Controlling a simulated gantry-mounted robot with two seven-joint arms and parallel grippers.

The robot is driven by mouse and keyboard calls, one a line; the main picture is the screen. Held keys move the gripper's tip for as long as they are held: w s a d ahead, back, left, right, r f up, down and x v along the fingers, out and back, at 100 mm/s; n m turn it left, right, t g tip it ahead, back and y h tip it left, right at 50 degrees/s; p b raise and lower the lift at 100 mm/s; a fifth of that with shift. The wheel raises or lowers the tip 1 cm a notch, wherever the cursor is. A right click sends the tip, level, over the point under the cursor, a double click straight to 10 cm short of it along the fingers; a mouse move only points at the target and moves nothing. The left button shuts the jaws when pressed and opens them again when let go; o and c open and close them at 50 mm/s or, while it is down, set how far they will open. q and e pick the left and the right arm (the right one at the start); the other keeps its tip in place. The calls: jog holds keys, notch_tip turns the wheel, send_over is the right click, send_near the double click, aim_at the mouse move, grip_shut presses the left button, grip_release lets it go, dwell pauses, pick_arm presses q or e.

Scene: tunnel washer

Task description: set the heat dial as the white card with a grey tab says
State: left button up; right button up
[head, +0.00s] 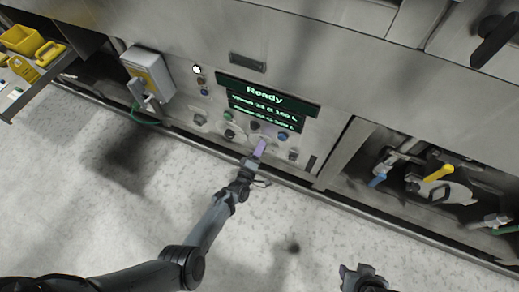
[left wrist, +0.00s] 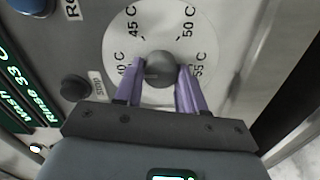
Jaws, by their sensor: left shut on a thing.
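The heat dial has a dark round knob (left wrist: 160,66) on a white face (left wrist: 145,22) with marks around it that read about 40, 45, 50 and 55 C. My left gripper (left wrist: 160,78) has its two purple fingers on either side of the knob and is shut on it. In the head view my left gripper (head: 261,148) is at the lower part of the control panel and hides the dial there. My right gripper (head: 364,278) is at the bottom edge, away from the panel, its jaws unclear. I cannot make out the white card with a grey tab.
A lit display (head: 266,98) reads "Ready" above smaller lines. A dark button (left wrist: 75,88) and a blue one (left wrist: 33,5) sit beside the dial. A grey switch box (head: 148,73) is at left, yellow trays (head: 22,39) farther left, and a yellow-handled valve (head: 438,173) at right.

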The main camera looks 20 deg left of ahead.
pick_arm(q)
jog(key=shift+r, duration=0.1)
jog(key=o, duration=1)
jog(key=shift+o, duration=0.3)
jog(key=shift+s, duration=0.1)
jog(key=s+p, duration=0.5)
jog(key=s, duration=0.5)
jog(key=shift+s+a, duration=0.25)
jog(key=shift+s, duration=0.1)
